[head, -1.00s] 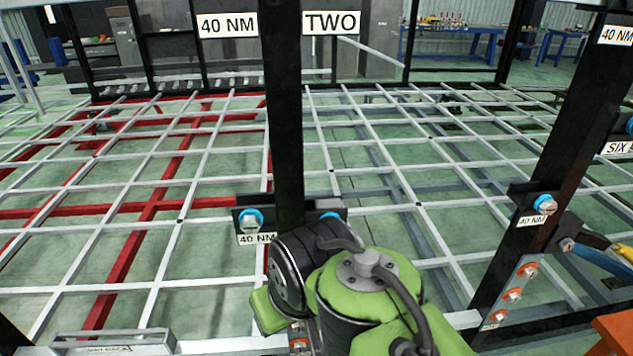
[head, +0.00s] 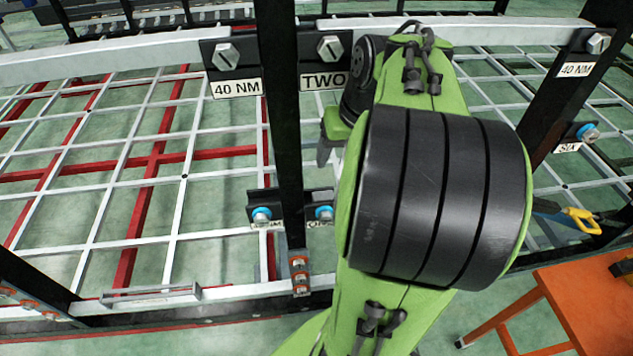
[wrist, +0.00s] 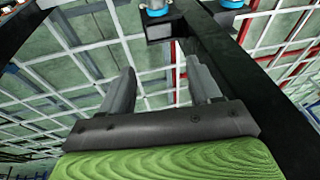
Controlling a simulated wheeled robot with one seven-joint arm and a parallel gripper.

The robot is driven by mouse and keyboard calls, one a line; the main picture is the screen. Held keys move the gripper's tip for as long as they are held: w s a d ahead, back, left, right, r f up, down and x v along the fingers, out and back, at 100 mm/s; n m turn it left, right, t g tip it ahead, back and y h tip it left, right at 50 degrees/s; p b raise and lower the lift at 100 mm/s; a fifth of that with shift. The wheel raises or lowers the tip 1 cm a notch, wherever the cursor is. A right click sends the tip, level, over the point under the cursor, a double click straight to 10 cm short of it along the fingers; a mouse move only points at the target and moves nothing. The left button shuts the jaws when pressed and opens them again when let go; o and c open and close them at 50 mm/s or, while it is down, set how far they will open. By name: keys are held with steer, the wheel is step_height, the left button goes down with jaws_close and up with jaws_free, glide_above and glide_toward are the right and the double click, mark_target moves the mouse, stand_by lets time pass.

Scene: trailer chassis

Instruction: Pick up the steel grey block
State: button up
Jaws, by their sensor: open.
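I cannot pick out a steel grey block for certain in either view. A grey bar-shaped piece (head: 150,294) lies on the near rail at the lower left of the head view; I cannot tell if it is the block. My gripper is open in the wrist view (wrist: 160,74), its two grey fingers spread apart with nothing seen between them. A black post and bracket (wrist: 166,32) stand beyond the fingertips. In the head view one grey finger shows beside the post, left of my green arm, which hides the rest.
A black post (head: 278,130) with bolts and labels stands just left of my arm. A pale beam (head: 120,55) crosses at the top. An orange table (head: 570,295) is at the lower right, near a yellow-handled tool (head: 582,222). The grid frame (head: 90,180) spreads behind.

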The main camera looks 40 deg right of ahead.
mark_target(324, 196)
steer(key=b+x, duration=0.3)
steer(key=x, duration=1.2)
steer(key=shift+s+f+b, duration=0.1)
steer(key=shift+f+b, duration=0.1)
steer(key=shift+b, duration=0.1)
steer(key=shift+r, duration=0.1)
steer(key=c, duration=0.8)
